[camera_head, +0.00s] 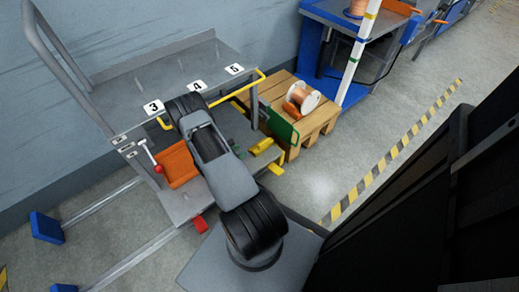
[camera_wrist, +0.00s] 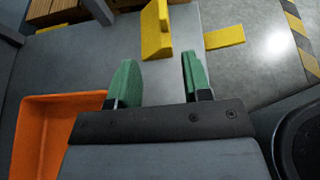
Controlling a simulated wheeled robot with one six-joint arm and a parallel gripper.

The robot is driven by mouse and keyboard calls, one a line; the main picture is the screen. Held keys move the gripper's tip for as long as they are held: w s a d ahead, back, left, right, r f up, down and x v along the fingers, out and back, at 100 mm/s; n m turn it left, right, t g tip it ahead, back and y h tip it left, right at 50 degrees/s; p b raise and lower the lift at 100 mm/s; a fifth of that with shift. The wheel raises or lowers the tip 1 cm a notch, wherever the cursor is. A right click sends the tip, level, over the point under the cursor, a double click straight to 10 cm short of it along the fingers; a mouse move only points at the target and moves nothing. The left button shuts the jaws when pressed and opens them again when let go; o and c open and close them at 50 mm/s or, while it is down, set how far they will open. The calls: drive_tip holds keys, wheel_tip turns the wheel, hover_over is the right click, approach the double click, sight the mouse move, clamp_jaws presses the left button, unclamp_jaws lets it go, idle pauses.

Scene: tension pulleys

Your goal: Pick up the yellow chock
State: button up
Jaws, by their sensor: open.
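The yellow chock (camera_wrist: 155,32) stands on the grey deck of the cart, just beyond my fingertips in the wrist view. It has an upright plate on a wider foot, and its top is cut off by the frame edge. In the head view the chock (camera_head: 262,146) sits near the deck's right edge. My gripper (camera_wrist: 158,80) is open, with its two green fingers apart and nothing between them. In the head view my arm hides most of the gripper.
An orange bin (camera_wrist: 45,130) stands on the deck left of my gripper. A flat yellow piece (camera_wrist: 224,37) juts from the deck edge, right of the chock. A wooden pallet (camera_head: 311,128) with a copper spool (camera_head: 300,98) stands behind. A green frame (camera_head: 282,130) rises near the chock.

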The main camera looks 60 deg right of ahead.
drive_tip(key=b, duration=0.2)
approach(261, 144)
drive_tip(key=x, duration=0.3)
drive_tip(key=shift+w+f, duration=0.1)
drive_tip(key=shift+f, duration=0.15)
drive_tip(key=shift+b+x, duration=1.45)
drive_tip(key=shift+x, duration=1.55)
drive_tip(key=shift+r, duration=0.15)
drive_tip(key=shift+c, duration=0.4)
clamp_jaws()
